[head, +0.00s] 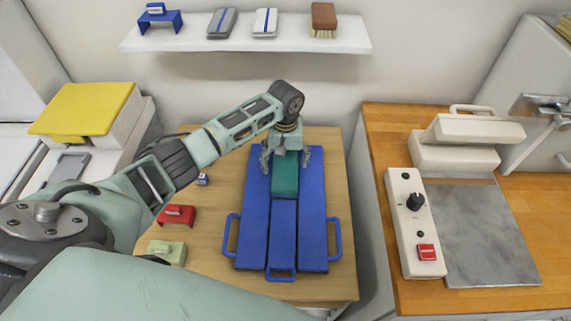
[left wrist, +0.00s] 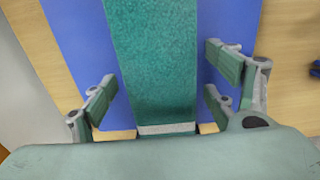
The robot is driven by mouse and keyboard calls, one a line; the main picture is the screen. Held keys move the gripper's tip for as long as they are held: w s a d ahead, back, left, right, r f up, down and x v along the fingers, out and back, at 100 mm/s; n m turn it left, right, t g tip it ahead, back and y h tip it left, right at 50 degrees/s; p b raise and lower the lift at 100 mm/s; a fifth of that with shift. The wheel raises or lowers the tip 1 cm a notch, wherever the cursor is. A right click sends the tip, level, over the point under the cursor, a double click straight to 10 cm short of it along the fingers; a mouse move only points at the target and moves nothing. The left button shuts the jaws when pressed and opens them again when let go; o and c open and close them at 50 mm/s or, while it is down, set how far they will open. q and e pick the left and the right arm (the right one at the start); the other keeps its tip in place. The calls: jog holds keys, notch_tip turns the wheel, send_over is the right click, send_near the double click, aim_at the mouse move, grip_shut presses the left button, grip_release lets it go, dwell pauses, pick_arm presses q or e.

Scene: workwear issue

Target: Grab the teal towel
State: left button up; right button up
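The teal towel (head: 285,178) lies on the middle strip of a blue folding board (head: 313,220) on the wooden table. In the left wrist view the towel (left wrist: 152,60) runs up the picture as a long teal strip with a pale band near its lower end. My left gripper (head: 286,160) is over the towel's far end, pointing down. In the left wrist view the left gripper's fingers (left wrist: 162,97) stand apart on either side of the towel, with blue board showing between each finger and the towel. My right gripper is in neither view.
A red object (head: 177,216) and a pale green one (head: 167,251) lie left of the board. A wall shelf (head: 245,40) with brushes and small items is behind. A press with a control box (head: 415,222) stands on the right counter. A yellow-lidded box (head: 88,108) is at left.

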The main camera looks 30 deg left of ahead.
pick_arm(q)
jog(key=c, duration=1.2)
jog(key=shift+r, duration=0.1)
